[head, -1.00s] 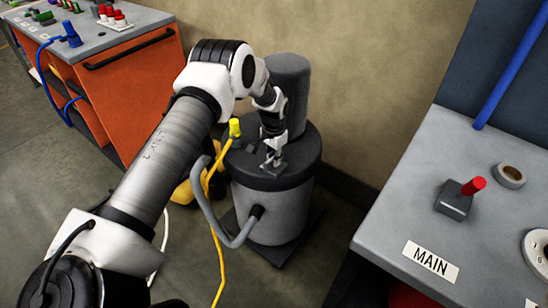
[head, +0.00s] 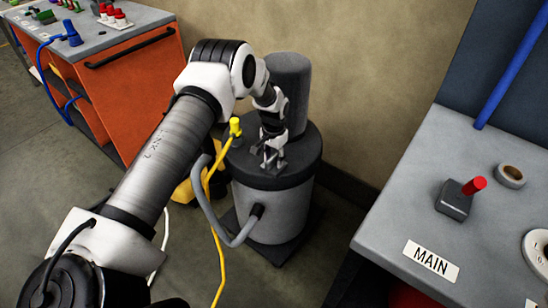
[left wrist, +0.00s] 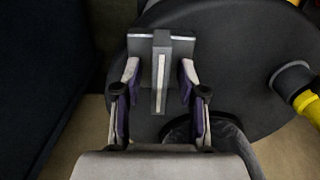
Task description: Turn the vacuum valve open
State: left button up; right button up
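A dark grey round pump (head: 250,160) with a tall cylinder on its lid stands on the floor in the middle of the head view. My left gripper (head: 271,155) points down at the lid. In the left wrist view, a grey block with a pale-striped lever (left wrist: 160,85) sits on the pump lid (left wrist: 245,75). The lever points straight along the gripper's direction. My left gripper's fingers (left wrist: 160,72) are open, one on each side of the lever, with gaps showing. My right gripper is not in view.
A yellow plug (head: 235,128) with a yellow cable and a grey hose (head: 207,205) are at the pump's left side. A grey bench (head: 405,215) with a red-tipped lever (head: 474,186) and a MAIN label stands right. An orange cabinet (head: 130,85) is at upper left.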

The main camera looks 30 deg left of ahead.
aim_at(274, 157)
pick_arm(q)
jog(key=shift+r, duration=0.15)
notch_tip(274, 157, up, 12)
dwell(0.3)
jog(key=shift+f, duration=0.2)
